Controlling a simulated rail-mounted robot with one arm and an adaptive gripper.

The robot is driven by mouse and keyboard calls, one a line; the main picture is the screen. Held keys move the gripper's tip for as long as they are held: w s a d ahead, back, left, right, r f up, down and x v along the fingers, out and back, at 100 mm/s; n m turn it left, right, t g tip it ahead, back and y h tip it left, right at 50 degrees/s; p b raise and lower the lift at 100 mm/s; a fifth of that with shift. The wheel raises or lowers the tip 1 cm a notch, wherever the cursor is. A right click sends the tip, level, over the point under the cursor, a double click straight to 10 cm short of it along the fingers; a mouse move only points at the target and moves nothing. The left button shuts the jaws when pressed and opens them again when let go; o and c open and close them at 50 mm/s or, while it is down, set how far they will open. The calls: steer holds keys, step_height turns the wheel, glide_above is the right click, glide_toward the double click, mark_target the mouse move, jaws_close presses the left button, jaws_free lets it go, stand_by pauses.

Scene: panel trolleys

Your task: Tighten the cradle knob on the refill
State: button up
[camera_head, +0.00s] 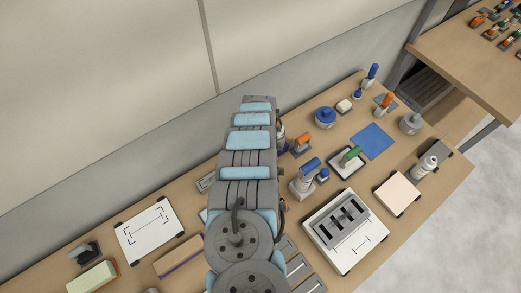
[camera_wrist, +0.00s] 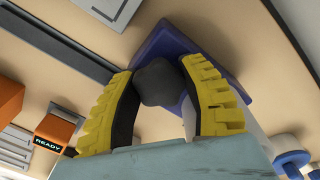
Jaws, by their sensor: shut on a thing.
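In the wrist view, a dark rounded knob (camera_wrist: 156,84) sits between the yellow ribbed fingers of my gripper (camera_wrist: 157,70). The fingers press on it from both sides, and my gripper is shut on it. Behind the knob is a dark blue angular part (camera_wrist: 162,44), partly covered by the fingers. I cannot tell which part is the refill. In the head view my own arm hides the gripper and the knob.
An orange block labelled READY (camera_wrist: 55,130) is left of the fingers. A grey rail (camera_wrist: 65,47) runs behind. On the bench, a slotted grey block (camera_head: 342,221), blue-topped device (camera_head: 305,178), green-handled tool (camera_head: 350,155) and blue mat (camera_head: 373,140) stand right of my arm.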

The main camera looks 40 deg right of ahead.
steer(key=o, duration=1.3)
steer(key=shift+r, duration=0.1)
step_height(320, 180, up, 3)
steer(key=shift+w+r+p, duration=0.1)
steer(key=shift+p, duration=0.95)
steer(key=shift+f, duration=0.2)
